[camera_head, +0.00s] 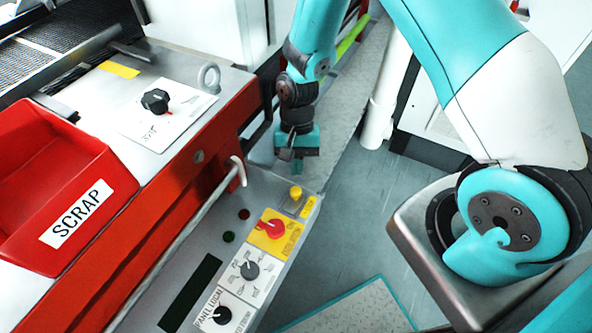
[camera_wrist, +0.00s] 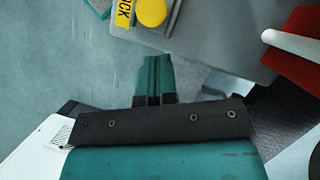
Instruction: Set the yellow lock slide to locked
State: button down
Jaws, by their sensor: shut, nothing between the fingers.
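The yellow lock slide (camera_head: 296,192) is a small yellow knob at the far end of the grey control panel (camera_head: 262,187), beside a yellow label (camera_head: 308,207). In the wrist view the yellow knob (camera_wrist: 152,12) shows at the top, in a grey track, with part of a label reading "CK" (camera_wrist: 123,14) to its left. My gripper (camera_head: 297,168) is shut and empty. It hangs just beyond the panel's far end, apart from the knob. In the wrist view its teal fingers (camera_wrist: 155,75) are together, below the knob in the picture. Which end of its track the knob sits at is unclear.
A red rotary switch (camera_head: 275,228) on a yellow plate, two dark selector knobs and small lamps sit on the same panel. A pale rail (camera_head: 205,213) runs along the red machine side. A red SCRAP bin (camera_head: 62,185) is at left. Floor shows right of the panel.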

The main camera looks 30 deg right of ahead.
aim_at(288, 207)
jog(key=shift+s+a, duration=0.25)
jog(key=shift+s, duration=0.25)
jog(key=shift+s+a, duration=0.25)
jog(key=shift+s, duration=0.2)
jog(key=s+a, duration=0.2)
jog(key=a, duration=0.1)
jog(key=shift+s+a+p, duration=0.2)
jog(key=shift+s+p, duration=0.05)
jog(key=shift+p, duration=0.15)
jog(key=w+d, duration=0.1)
jog(key=w, duration=0.1)
jog(key=w+d, duration=0.1)
jog(key=w, duration=0.1)
jog(key=shift+d+r+p, duration=0.15)
jog(key=shift+r+p, duration=0.05)
jog(key=shift+p, duration=0.15)
jog(key=v, duration=0.9)
jog(key=shift+r, duration=0.45)
